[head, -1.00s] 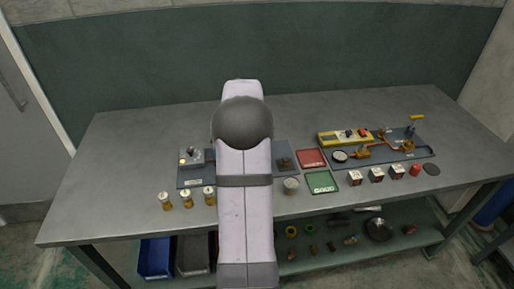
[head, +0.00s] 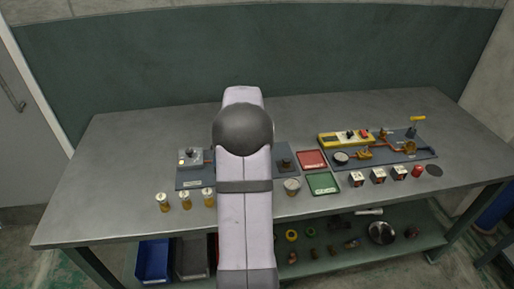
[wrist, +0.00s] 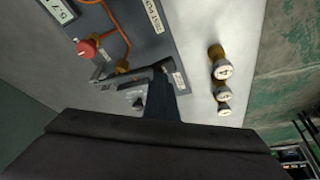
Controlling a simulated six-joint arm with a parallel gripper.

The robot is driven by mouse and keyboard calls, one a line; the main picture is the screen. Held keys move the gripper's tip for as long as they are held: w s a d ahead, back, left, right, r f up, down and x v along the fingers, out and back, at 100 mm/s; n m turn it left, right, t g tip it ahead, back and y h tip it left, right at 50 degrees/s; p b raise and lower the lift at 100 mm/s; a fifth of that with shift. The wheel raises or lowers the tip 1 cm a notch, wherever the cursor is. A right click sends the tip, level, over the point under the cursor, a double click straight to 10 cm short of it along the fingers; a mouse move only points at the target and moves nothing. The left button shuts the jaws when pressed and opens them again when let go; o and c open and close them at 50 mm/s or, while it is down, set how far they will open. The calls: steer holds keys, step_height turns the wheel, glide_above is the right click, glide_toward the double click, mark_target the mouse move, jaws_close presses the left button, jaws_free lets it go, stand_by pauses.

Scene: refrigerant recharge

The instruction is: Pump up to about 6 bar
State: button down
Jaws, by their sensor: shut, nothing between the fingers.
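The hand pump with its yellow T-handle (head: 417,119) stands upright at the far right of the right board (head: 425,151). A round gauge (head: 341,157) sits at that board's left front, its reading too small to tell. My arm rises in front of the table's left-centre and hides part of the left board (head: 195,182). My gripper (wrist: 163,92) does not show in the head view. In the wrist view its dark fingers are shut and empty, over the edge of a board with a red knob (wrist: 86,48) and orange pipe. The gripper is well apart from the pump.
Three bottles with numbered white caps (wrist: 224,93) stand beside the board in the wrist view. The table's back strip is clear.

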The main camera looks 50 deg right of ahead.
steer(key=shift+r+p, duration=1.1)
steer(key=shift+r, duration=0.85)
steer(key=shift+r, duration=0.1)
step_height(320, 180, up, 5)
steer(key=p, duration=0.3)
